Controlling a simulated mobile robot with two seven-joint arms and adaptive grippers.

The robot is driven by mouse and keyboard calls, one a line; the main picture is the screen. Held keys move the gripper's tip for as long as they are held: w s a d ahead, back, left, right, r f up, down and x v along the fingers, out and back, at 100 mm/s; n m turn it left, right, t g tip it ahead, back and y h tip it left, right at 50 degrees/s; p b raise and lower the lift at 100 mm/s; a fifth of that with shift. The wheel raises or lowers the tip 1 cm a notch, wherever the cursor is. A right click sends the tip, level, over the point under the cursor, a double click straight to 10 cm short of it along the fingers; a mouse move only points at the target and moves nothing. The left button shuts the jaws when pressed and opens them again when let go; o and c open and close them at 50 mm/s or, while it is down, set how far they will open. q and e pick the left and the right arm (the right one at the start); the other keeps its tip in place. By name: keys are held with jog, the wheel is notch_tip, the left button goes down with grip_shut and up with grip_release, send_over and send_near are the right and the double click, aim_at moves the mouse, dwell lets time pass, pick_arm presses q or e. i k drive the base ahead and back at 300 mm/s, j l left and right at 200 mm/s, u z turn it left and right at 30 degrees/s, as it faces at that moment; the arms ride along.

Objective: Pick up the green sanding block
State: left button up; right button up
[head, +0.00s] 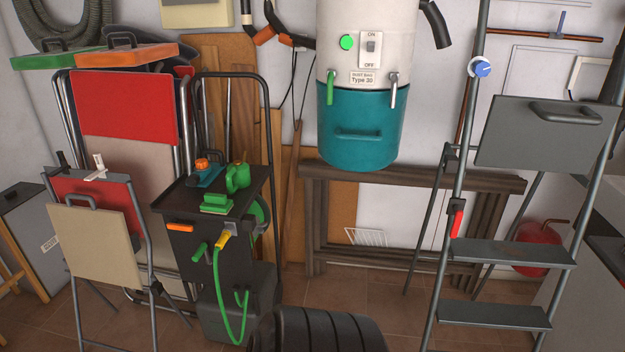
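A green block (216,203), which looks like the sanding block, lies on the flat top of a black cart (180,200) left of the middle in the head view. It sits near the front of that top, with clear space around its left side. Neither of my grippers shows in this view.
A yellow-ended green hose (225,240) hangs at the cart's front.

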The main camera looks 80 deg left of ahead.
aim_at(217, 203)
jog(key=u, duration=3.35)
jog(key=i+j+z, duration=0.2)
jog(key=z, duration=0.2)
jog(key=i+j+z, duration=0.1)
jog(key=j+z, duration=0.35)
jog(key=i+j+z, duration=0.1)
jog(key=j+z, duration=0.3)
jog(key=l, duration=0.1)
